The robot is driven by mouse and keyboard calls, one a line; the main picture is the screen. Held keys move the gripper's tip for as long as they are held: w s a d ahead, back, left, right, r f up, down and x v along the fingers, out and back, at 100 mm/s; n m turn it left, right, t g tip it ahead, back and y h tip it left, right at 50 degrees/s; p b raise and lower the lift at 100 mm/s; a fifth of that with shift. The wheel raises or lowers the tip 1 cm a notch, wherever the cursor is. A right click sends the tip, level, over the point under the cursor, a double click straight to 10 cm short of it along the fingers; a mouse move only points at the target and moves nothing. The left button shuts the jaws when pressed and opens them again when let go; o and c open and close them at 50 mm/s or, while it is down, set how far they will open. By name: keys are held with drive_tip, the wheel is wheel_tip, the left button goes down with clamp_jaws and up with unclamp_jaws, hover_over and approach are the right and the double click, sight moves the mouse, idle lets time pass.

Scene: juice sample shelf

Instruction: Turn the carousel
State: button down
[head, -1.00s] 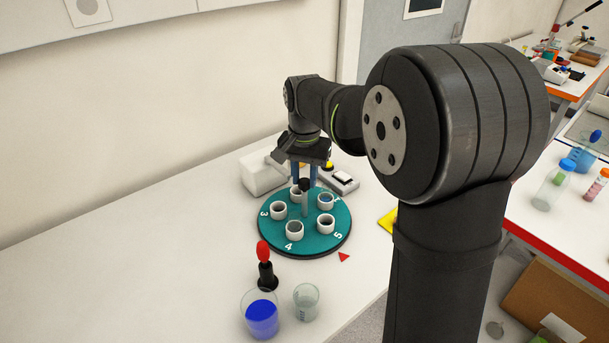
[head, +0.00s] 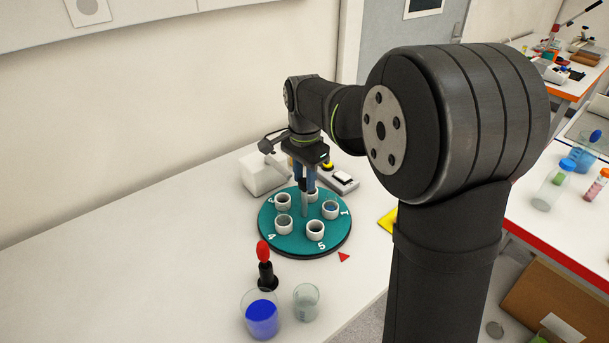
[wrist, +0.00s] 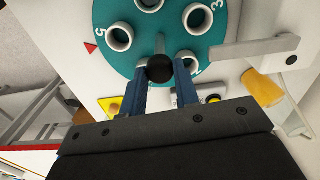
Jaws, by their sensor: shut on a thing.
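The carousel (head: 290,243) is a round teal disc on the bench with white ring-shaped holders and white numbers. It also shows in the wrist view (wrist: 113,66). In the head view, 4 is at the front left, 5 at the front and 1 at the right. A red triangle (head: 343,257) lies on the bench just outside the rim, nearer 5 than 1. My gripper (head: 305,182) points down over the disc's centre post. In the wrist view its blue fingers (wrist: 160,75) are shut on the post's black knob (wrist: 159,68). The far holders are partly hidden.
A beaker of blue liquid (head: 262,318), an empty beaker (head: 306,302) and a red-topped black item (head: 265,268) stand in front of the carousel. A white box (head: 263,174) and a small device (head: 341,181) are behind it. The bench's left side is clear.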

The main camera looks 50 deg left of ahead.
drive_tip(key=shift+m, duration=2.2)
drive_tip(key=shift+f+m, duration=0.1)
drive_tip(key=shift+m, duration=6.9)
drive_tip(key=c, duration=1.1)
unclamp_jaws()
drive_tip(key=shift+c, duration=0.2)
drive_tip(key=shift+o, duration=0.2)
